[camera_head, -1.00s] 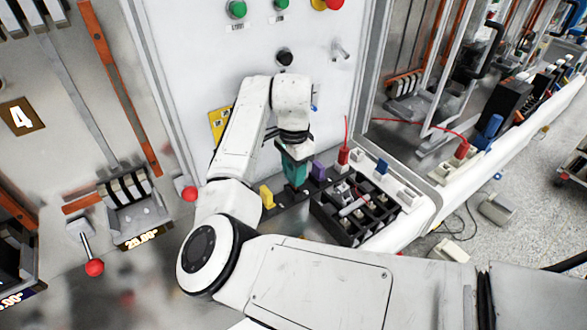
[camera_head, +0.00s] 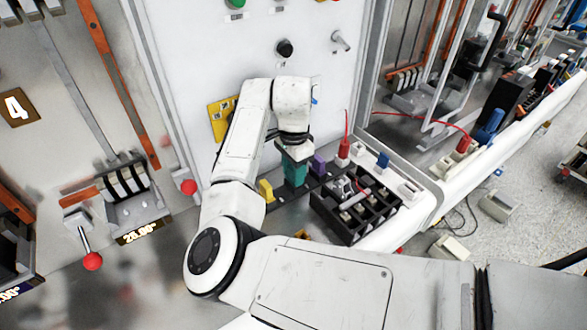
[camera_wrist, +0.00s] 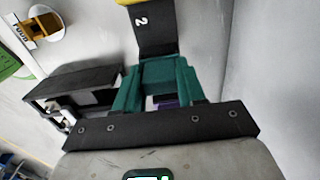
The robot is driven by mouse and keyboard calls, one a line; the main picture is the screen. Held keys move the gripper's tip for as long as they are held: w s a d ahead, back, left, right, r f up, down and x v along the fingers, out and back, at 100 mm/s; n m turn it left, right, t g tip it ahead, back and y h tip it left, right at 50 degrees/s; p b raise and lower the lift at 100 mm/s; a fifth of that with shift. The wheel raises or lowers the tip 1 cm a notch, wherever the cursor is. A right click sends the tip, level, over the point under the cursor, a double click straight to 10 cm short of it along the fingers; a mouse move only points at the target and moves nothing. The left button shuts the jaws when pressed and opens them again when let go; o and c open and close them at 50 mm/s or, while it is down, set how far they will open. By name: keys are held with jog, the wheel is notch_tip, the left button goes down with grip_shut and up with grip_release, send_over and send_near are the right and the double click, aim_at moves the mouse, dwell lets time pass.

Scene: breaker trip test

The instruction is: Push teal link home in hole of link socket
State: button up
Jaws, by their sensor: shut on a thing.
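The teal link (camera_head: 294,174) is upright in my gripper (camera_head: 295,153), over the dark link socket strip, between a yellow link (camera_head: 265,190) and a purple link (camera_head: 318,165). In the wrist view the teal link (camera_wrist: 162,72) fills the space by my gripper (camera_wrist: 160,100), which is shut on it. A black strip marked "2" (camera_wrist: 155,32) lies just beyond the link. The link's lower end appears at or very near the strip. The hole is hidden, so I cannot tell how deep the link sits.
A black compartment tray (camera_head: 355,210) with small parts stands right of the strip. A red plug (camera_head: 344,148) with a lead stands behind it. The white panel (camera_head: 300,75) rises close behind my gripper. A red-knobbed lever (camera_head: 92,261) is at lower left.

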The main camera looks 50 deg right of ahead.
jog(key=shift+f, duration=0.35)
jog(key=o, duration=1.2)
jog(key=shift+c, duration=0.2)
jog(key=shift+r, duration=0.1)
notch_tip(320, 180, up, 11)
jog(key=shift+f+b, duration=0.2)
jog(key=shift+b, duration=0.9)
jog(key=shift+s+f, duration=0.1)
